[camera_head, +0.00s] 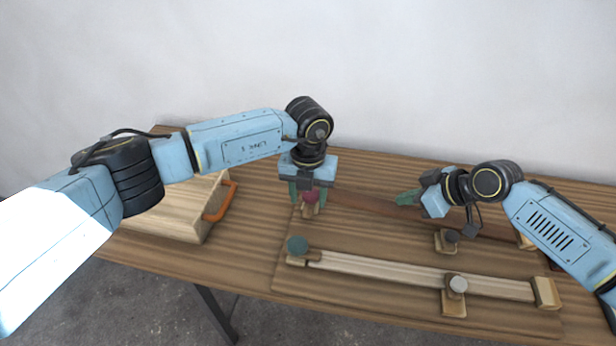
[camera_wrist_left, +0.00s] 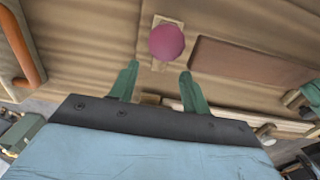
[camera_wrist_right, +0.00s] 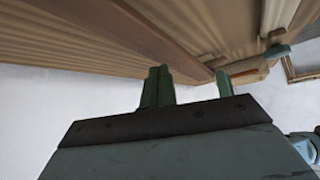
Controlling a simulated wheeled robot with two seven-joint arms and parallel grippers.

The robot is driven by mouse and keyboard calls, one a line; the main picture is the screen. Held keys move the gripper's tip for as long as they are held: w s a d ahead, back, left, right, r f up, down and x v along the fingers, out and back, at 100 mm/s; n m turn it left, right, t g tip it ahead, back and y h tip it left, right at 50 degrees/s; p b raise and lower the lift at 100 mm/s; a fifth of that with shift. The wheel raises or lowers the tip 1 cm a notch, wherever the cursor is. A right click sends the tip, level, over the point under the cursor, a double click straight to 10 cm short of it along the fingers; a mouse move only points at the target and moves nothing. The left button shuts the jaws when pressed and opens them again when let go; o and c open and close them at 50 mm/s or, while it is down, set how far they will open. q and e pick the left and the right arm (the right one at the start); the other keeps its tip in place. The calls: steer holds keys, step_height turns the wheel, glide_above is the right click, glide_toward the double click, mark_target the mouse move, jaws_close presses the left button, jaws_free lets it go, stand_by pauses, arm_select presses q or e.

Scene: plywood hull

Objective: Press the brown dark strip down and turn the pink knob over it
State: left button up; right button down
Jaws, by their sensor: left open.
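The brown dark strip (camera_head: 375,205) lies along the back of the board. It also shows in the left wrist view (camera_wrist_left: 250,65) and the right wrist view (camera_wrist_right: 150,30). The pink knob (camera_head: 311,196) is at the strip's left end, on a small wooden block, and shows whole in the left wrist view (camera_wrist_left: 166,42). My left gripper (camera_head: 308,190) is open and points down at the knob, its fingers to either side; I cannot tell whether they touch it.
A pale strip (camera_head: 400,270) lies in front, with a green knob (camera_head: 297,245) at its left end and a grey knob (camera_head: 457,284). A dark knob (camera_head: 452,237) stands on a block between the strips. A wooden box (camera_head: 170,215) with an orange handle (camera_head: 222,203) stands left.

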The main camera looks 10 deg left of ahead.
mark_target(308, 210)
arm_select(q)
steer(key=shift+f, duration=1.7)
jaws_close()
arm_select(e)
steer(key=shift+f, duration=0.15)
